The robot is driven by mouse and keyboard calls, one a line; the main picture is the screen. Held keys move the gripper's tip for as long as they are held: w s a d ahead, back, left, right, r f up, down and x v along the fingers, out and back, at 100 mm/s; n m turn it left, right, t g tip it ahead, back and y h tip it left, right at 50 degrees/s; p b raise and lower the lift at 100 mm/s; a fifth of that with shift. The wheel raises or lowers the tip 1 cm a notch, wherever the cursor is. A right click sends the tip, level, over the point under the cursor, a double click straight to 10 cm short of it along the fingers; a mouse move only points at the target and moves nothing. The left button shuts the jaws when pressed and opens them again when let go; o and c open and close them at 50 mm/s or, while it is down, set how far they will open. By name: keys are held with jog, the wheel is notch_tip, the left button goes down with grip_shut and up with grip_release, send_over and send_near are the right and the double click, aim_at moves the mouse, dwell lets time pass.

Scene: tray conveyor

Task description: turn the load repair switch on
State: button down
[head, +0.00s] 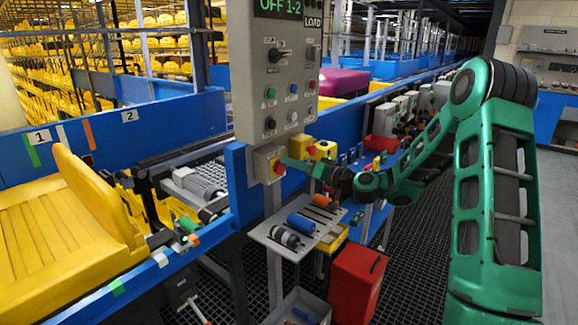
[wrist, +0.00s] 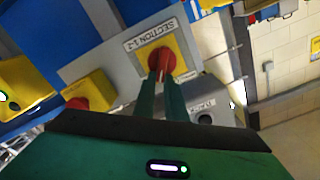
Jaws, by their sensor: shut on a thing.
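A red rotary switch knob (wrist: 161,58) sits on a yellow plate (wrist: 184,48) on a grey box, under a label reading "SECTION 1-2", in the wrist view. My gripper (wrist: 162,78) has its two green fingers closed on this knob.
A second yellow box with a red button (wrist: 77,104) is close at left in the wrist view. A grey box with a dark knob (wrist: 205,118) is at right. A tool shelf (head: 296,235) and a red bin (head: 357,283) stand below my arm.

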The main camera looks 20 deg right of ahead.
jog(key=m, duration=0.3)
jog(key=d+f+m, duration=0.1)
jog(key=m, duration=0.3)
jog(key=f+m, duration=0.1)
jog(key=m, duration=0.3)
jog(key=shift+w+d+f, duration=0.1)
jog(key=shift+w+d, duration=0.1)
jog(key=shift+w, duration=0.15)
jog(key=shift+f, duration=0.1)
jog(key=c, duration=1.8)
grip_release()
jog(key=v, duration=1)
jog(key=shift+s+d, duration=0.15)
jog(key=shift+s, duration=0.1)
